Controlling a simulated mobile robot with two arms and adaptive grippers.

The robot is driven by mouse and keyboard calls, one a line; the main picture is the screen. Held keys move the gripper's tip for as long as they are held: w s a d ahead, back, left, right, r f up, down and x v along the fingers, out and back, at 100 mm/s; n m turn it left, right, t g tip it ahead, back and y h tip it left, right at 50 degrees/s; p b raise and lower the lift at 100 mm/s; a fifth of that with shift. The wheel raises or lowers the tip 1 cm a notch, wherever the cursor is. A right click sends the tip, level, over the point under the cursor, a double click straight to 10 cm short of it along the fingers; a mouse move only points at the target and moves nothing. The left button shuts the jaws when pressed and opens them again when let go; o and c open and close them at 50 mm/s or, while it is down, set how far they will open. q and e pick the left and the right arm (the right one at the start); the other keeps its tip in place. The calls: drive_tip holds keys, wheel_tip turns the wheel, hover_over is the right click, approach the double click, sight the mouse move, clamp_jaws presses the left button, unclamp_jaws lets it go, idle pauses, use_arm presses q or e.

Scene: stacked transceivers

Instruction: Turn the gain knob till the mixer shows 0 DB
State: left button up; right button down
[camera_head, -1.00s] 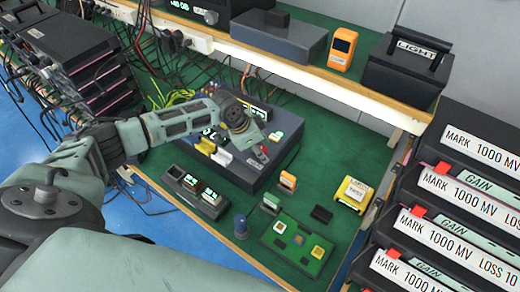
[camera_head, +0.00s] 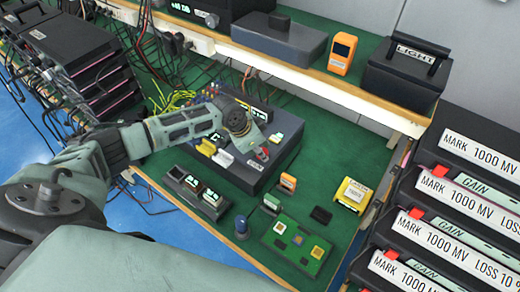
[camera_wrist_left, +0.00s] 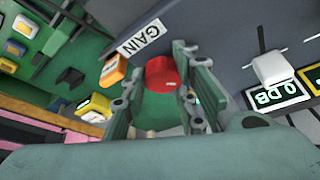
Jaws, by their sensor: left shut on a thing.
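The mixer is a dark box (camera_head: 236,172) on the green bench mat in the head view. Its red gain knob (camera_wrist_left: 161,73) shows in the left wrist view beside the white GAIN label (camera_wrist_left: 141,38). My left gripper (camera_wrist_left: 160,92) is shut on the red knob, with one finger on each side of it. In the head view the left gripper (camera_head: 262,153) reaches down to the right part of the mixer's top. A lit display (camera_wrist_left: 276,95) on the mixer appears to read 0 DB in the wrist view. My right gripper is in neither view.
A green circuit board (camera_head: 276,240), a yellow box (camera_head: 352,194) and an orange device (camera_head: 288,181) lie on the mat nearby. A shelf edge (camera_head: 310,78) overhangs behind the mixer. Stacked units (camera_head: 440,235) stand at the right. Cables (camera_head: 175,100) crowd the back left.

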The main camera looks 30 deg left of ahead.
use_arm(q)
drive_tip(key=o, duration=1)
drive_tip(key=shift+s+d, duration=0.2)
drive_tip(key=shift+d, duration=0.1)
drive_tip(key=shift+a, duration=0.1)
drive_tip(key=shift+a+r, duration=0.1)
drive_tip(key=shift+r, duration=0.1)
drive_tip(key=v, duration=1.1)
drive_tip(key=shift+s+r, duration=0.1)
drive_tip(key=shift+r, duration=0.2)
drive_tip(key=shift+s+f, duration=0.1)
